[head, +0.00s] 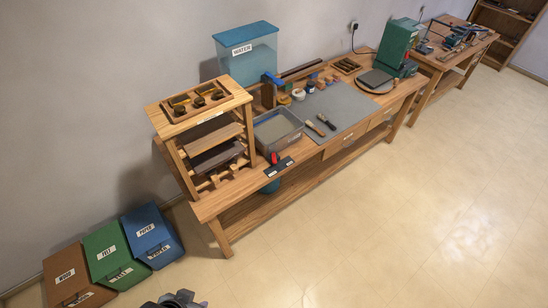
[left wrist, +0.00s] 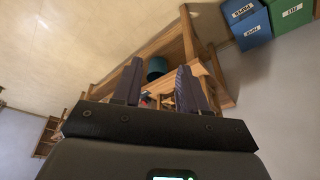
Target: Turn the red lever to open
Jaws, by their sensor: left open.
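A small red lever (head: 274,158) stands at the front edge of the wooden workbench, beside the grey tub and next to a dark labelled plate (head: 280,167). My left gripper (left wrist: 158,80) is open and empty in the left wrist view, its two dark fingers spread apart. It is well short of the bench, which shows upside down beyond the fingers. A tiny red patch shows between the finger bases in that view; I cannot tell if it is the lever. A dark part of mine shows at the bottom edge of the head view. My right gripper is not in view.
A wooden rack (head: 201,135) stands on the bench's left end, near the grey tub (head: 277,129). A blue-lidded water tank (head: 247,55) is behind. A teal bucket (left wrist: 157,68) is under the bench. Labelled bins (head: 150,236) stand at left. The floor in front is clear.

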